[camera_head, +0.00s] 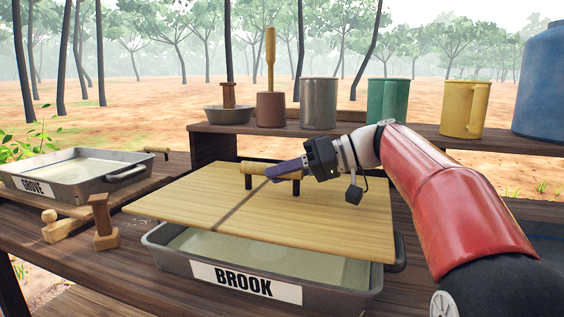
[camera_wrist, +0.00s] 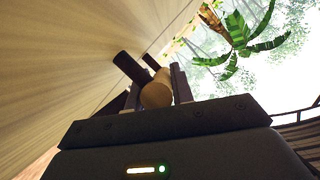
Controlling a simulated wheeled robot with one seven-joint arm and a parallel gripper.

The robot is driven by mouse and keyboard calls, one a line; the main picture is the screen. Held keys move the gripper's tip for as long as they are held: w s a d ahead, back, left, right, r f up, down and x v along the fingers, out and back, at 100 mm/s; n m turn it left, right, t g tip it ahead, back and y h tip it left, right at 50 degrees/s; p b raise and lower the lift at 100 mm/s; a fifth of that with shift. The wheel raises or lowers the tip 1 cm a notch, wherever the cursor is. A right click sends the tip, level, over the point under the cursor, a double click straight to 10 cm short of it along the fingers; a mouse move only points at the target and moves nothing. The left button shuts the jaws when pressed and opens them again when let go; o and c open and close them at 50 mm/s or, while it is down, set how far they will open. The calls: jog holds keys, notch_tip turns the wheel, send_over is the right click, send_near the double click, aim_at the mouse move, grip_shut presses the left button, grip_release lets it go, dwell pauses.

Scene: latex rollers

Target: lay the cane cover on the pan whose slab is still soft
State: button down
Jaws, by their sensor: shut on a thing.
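The cane cover (camera_head: 325,225) is a flat pale woven board with a dark seam and a wooden bar handle (camera_head: 254,168) on dark posts. My gripper (camera_head: 287,169) is shut on that handle; the handle also shows between the fingers in the wrist view (camera_wrist: 157,92). The cover is over the grey pan labelled BROOK (camera_head: 170,262), with a gap at the front where pale, smooth contents (camera_head: 240,247) show. I cannot tell whether the cover touches the rim. The pan labelled GROVE (camera_head: 75,190) stands uncovered at the left with pale contents (camera_head: 75,168). Neither slab's softness can be told.
Wooden pieces (camera_head: 103,225) stand between the pans. A raised shelf (camera_head: 440,141) behind holds a bowl (camera_head: 228,115), a mallet-like tool (camera_head: 270,105), grey (camera_head: 318,105), green (camera_head: 388,102) and yellow (camera_head: 463,110) mugs, and a blue drum (camera_head: 545,85).

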aim_at(285, 202)
jog(key=shift+w, duration=0.15)
jog(key=shift+d, duration=0.1)
jog(key=shift+f+b, duration=0.3)
jog(key=shift+b, duration=0.15)
notch_tip(285, 202, down, 5)
jog(key=b, duration=0.4)
jog(key=shift+r, duration=0.15)
dwell(0.3)
jog(key=shift+f+b, duration=0.4)
jog(key=shift+b, duration=0.1)
jog(key=c, duration=1.1)
grip_release()
